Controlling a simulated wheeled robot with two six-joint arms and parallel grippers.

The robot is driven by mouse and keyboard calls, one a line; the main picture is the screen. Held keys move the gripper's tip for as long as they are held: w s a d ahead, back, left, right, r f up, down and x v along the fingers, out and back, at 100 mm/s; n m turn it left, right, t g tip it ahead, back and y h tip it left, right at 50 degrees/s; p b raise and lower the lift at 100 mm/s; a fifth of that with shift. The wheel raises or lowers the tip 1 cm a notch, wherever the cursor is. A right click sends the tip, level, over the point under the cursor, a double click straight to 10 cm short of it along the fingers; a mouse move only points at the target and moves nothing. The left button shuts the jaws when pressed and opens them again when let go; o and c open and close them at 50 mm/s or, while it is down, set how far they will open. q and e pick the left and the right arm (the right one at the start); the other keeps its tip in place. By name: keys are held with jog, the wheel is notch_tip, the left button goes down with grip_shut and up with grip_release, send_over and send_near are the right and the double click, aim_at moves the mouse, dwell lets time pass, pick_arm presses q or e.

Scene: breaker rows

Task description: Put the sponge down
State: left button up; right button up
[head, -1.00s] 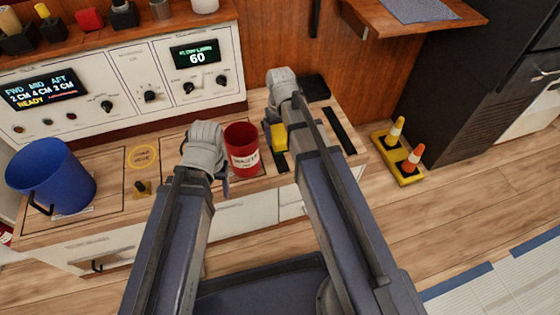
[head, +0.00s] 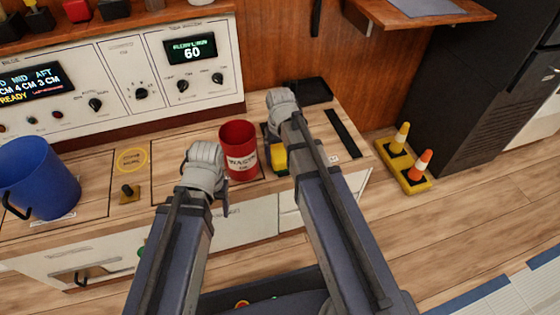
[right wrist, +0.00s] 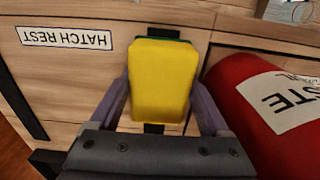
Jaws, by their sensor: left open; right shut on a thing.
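The sponge is a yellow block with a green layer. It shows in the right wrist view (right wrist: 160,82) between the two fingers of my right gripper (right wrist: 163,100), which is shut on it. In the head view the sponge (head: 279,158) shows beside the red waste bin (head: 240,152), partly hidden by my right arm and gripper (head: 272,142). I cannot tell whether it touches the counter. My left gripper (head: 222,197) is empty near the front of the counter, left of the bin; its fingers are mostly hidden behind its wrist.
A blue bucket (head: 38,180) stands at the left of the counter (head: 90,165). A black tray (head: 313,91) lies behind my right gripper. A "HATCH REST" label (right wrist: 64,38) and dark strip are beside the sponge.

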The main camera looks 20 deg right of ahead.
aim_at(280, 153)
pick_arm(q)
jog(key=shift+f, duration=0.3)
pick_arm(e)
jog(key=shift+f, duration=0.35)
jog(key=shift+f, duration=0.15)
jog(key=o, duration=1.3)
pick_arm(q)
jog(key=shift+f, duration=0.2)
pick_arm(e)
notch_tip(280, 153, up, 12)
jog(key=p, duration=1.2)
jog(key=shift+r, duration=0.25)
pick_arm(q)
notch_tip(280, 153, up, 12)
jog(key=shift+r, duration=0.2)
jog(key=shift+s, duration=0.15)
pick_arm(e)
jog(key=shift+s+f, duration=0.15)
jog(key=shift+s, duration=0.05)
